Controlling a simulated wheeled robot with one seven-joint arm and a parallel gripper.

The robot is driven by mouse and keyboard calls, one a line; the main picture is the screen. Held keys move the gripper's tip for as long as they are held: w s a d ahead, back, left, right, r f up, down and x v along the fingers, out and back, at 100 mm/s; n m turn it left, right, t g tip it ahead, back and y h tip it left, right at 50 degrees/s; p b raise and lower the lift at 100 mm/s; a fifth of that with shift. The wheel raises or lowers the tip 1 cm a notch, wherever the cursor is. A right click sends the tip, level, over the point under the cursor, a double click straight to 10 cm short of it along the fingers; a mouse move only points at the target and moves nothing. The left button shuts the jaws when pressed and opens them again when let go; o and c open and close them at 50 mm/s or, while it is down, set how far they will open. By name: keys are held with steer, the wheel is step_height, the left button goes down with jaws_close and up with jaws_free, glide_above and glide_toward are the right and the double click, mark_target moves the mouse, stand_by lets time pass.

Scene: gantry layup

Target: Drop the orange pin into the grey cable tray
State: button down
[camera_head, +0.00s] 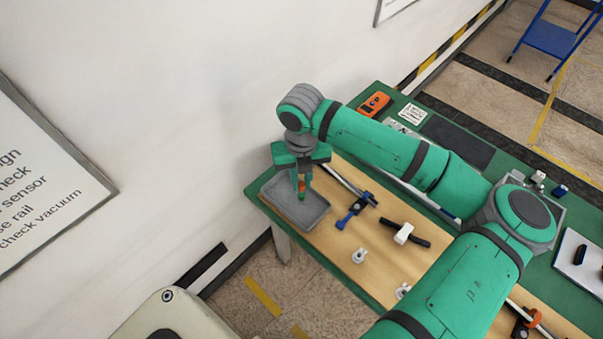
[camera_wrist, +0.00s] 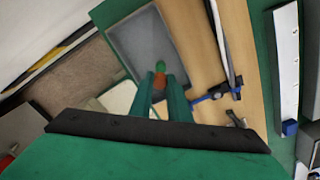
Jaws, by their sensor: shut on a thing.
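The orange pin (camera_wrist: 159,81) is between the two fingers of my gripper (camera_wrist: 162,88) in the wrist view, with a green end beyond the fingertips. In the head view my gripper (camera_head: 302,187) points down, shut on the pin. The grey cable tray (camera_head: 317,216) is a shallow rectangular tray at the far left end of the table. My gripper and the pin are over the tray. The tray also shows below the fingers in the wrist view (camera_wrist: 136,47). Its visible floor looks empty. I cannot tell the exact height of the pin above it.
A blue clamp (camera_head: 351,212) lies just right of the tray, beside a long metal rail (camera_head: 340,178). A black-handled tool (camera_head: 405,234) and small white fittings (camera_head: 359,256) lie farther right. An orange device (camera_head: 374,104) sits at the back edge. A wall rises behind the tray.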

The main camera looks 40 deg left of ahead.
mark_target(300, 184)
steer(key=shift+f, duration=0.35)
steer(key=c, duration=1.6)
jaws_free()
step_height(300, 184, up, 11)
steer(key=shift+f, duration=0.1)
steer(key=shift+s+a, duration=0.1)
